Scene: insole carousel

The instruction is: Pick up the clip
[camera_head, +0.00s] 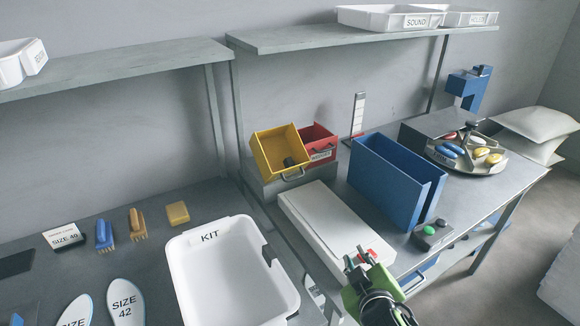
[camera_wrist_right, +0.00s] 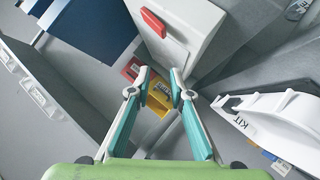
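I cannot single out the clip with certainty. A small dark object (camera_head: 289,162) lies in the tilted yellow bin (camera_head: 268,140) and is too small to name. A red piece (camera_wrist_right: 165,25) sits on the end of a white box (camera_wrist_right: 182,45); in the head view this box (camera_head: 325,222) lies on the table. My right gripper (camera_head: 360,257) is at the near end of the white box. In the right wrist view my right gripper (camera_wrist_right: 160,78) has its fingers apart with nothing between them; the yellow bin (camera_wrist_right: 158,102) shows beyond. My left gripper is not in view.
A white KIT tray (camera_head: 180,268) stands left of my right gripper. A red bin (camera_head: 318,145), a tall blue holder (camera_head: 385,185), a button box (camera_head: 432,236) and a carousel (camera_head: 485,168) stand on the right table. Brushes and insoles lie on the left table.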

